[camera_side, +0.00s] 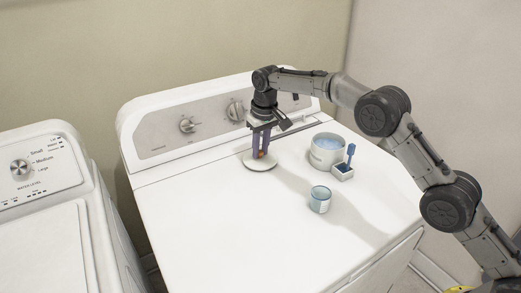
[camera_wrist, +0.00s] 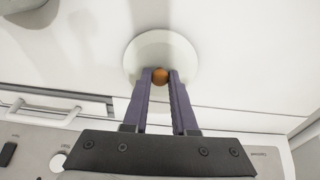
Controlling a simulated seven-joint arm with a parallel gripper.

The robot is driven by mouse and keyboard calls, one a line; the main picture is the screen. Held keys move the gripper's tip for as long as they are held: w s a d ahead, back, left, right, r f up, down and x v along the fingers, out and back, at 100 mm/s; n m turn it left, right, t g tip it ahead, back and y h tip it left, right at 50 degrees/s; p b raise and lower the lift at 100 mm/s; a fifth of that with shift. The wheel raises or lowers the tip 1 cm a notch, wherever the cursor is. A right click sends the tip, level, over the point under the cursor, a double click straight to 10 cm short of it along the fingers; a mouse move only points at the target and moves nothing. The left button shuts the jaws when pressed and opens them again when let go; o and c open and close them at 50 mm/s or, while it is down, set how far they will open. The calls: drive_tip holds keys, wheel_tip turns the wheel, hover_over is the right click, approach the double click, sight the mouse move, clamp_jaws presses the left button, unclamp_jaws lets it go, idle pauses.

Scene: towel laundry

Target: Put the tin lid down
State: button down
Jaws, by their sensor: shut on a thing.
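The tin lid (camera_side: 260,165) is a pale round disc with an orange-brown knob. My gripper (camera_side: 260,155) points straight down over it, near the back of the dryer top, with its fingers shut on the knob. In the wrist view, the lid (camera_wrist: 181,47) lies flat beyond the fingertips, and the knob (camera_wrist: 160,75) sits between the two purple fingers. I cannot tell whether the lid touches the white surface or is just above it. An open round tin (camera_side: 327,152), white with a blue-grey band, stands to the right of the lid.
A small white holder (camera_side: 342,173) with a blue brush (camera_side: 350,153) stands beside the tin. A blue-grey cup (camera_side: 320,199) stands nearer the front. The control panel (camera_side: 160,137) rises behind the lid. The dryer top's left and front areas (camera_side: 225,225) are clear.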

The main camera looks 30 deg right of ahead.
sight(263, 160)
drive_tip(key=shift+f, duration=0.2)
drive_tip(key=shift+f, duration=0.2)
drive_tip(key=c, duration=0.7)
unclamp_jaws()
drive_tip(key=shift+r, duration=0.1)
wheel_tip(263, 160, up, 12)
drive_tip(key=s, duration=0.1)
drive_tip(key=shift+s, duration=0.25)
drive_tip(key=shift+r, duration=0.1)
